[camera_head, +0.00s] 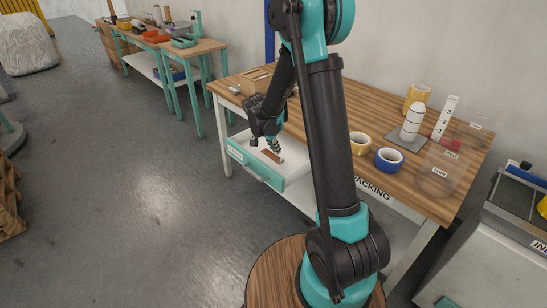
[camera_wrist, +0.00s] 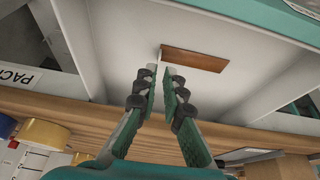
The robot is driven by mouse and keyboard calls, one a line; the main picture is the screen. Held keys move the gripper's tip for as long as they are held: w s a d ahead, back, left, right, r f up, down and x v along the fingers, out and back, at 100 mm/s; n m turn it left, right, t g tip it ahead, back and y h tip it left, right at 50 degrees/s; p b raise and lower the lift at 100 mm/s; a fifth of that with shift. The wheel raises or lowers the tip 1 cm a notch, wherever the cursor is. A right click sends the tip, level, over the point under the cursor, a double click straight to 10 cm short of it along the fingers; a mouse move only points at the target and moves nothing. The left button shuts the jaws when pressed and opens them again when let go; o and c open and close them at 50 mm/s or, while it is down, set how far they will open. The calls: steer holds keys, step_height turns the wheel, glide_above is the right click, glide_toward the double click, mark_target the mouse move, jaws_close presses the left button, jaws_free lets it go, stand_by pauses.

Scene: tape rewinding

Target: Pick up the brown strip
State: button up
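The brown strip (camera_head: 272,156) lies flat on the white floor of an open drawer (camera_head: 255,171) with a teal front, under the wooden packing table. In the wrist view the brown strip (camera_wrist: 195,59) lies just beyond my fingertips, mostly to the right, its left end in line with the gap between them. My gripper (camera_head: 271,146) points down over the drawer. In the wrist view my gripper (camera_wrist: 160,74) has its two fingers apart with nothing between them. The height of the fingertips above the strip is hard to tell.
The drawer's walls stand around the strip. On the packing table (camera_head: 385,105) are a yellow tape roll (camera_head: 360,143), a blue tape roll (camera_head: 388,160), a white bottle-like object (camera_head: 412,121) and clear discs. A bench with bins (camera_head: 170,45) stands at the back left.

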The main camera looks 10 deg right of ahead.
mark_target(281, 159)
steer(key=shift+x, duration=3.6)
jaws_close()
steer(key=shift+r, duration=0.15)
